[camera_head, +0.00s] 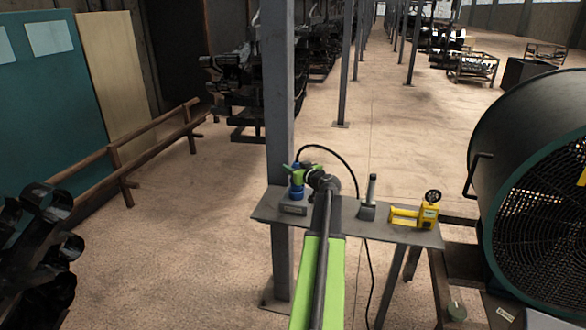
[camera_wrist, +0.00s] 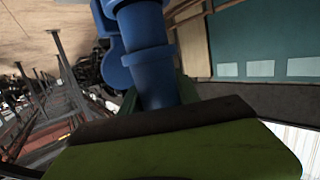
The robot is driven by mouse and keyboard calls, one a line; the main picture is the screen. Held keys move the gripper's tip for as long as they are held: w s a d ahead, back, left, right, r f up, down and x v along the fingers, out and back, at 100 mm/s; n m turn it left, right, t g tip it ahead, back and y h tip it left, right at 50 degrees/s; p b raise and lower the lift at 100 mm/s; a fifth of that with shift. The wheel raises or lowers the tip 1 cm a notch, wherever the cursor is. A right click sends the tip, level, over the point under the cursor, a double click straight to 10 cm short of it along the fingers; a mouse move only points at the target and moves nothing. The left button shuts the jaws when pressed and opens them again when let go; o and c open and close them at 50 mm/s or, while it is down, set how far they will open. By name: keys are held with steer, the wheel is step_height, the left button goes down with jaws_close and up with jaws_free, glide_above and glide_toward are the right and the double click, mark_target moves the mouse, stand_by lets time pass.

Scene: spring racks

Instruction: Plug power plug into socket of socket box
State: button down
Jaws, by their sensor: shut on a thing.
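My gripper (camera_head: 305,173), with green fingers, is over the left end of the grey table beside the post. It is shut on a blue, cylinder-shaped power plug (camera_wrist: 151,68), which fills the middle of the wrist view behind the wide green finger with its dark pad. In the head view blue also shows below the fingers (camera_head: 297,191), close to the tabletop. Another blue rounded part (camera_wrist: 112,65) is beside the plug in the wrist view. I cannot tell whether it belongs to the socket box. The socket opening and any contact with it are hidden.
The narrow grey table (camera_head: 390,233) also bears a small grey block (camera_head: 293,210), a grey upright-handled tool (camera_head: 369,200) and a yellow tool (camera_head: 415,214). A black cable (camera_head: 345,160) arches behind my gripper. A steel post (camera_head: 278,110) and a large fan (camera_head: 535,180) flank the table.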

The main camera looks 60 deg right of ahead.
steer(key=shift+f+b, duration=0.35)
steer(key=shift+f, duration=0.05)
steer(key=c, duration=0.8)
jaws_free()
steer(key=shift+r, duration=0.1)
steer(key=shift+s, duration=0.1)
steer(key=shift+s+a, duration=0.1)
steer(key=shift+s, duration=0.15)
steer(key=p+v, duration=0.3)
steer(key=v, duration=1.3)
steer(key=shift+s+a+p, duration=0.25)
steer(key=shift+a+p, duration=0.05)
steer(key=shift+a, duration=0.05)
steer(key=shift+r, duration=0.1)
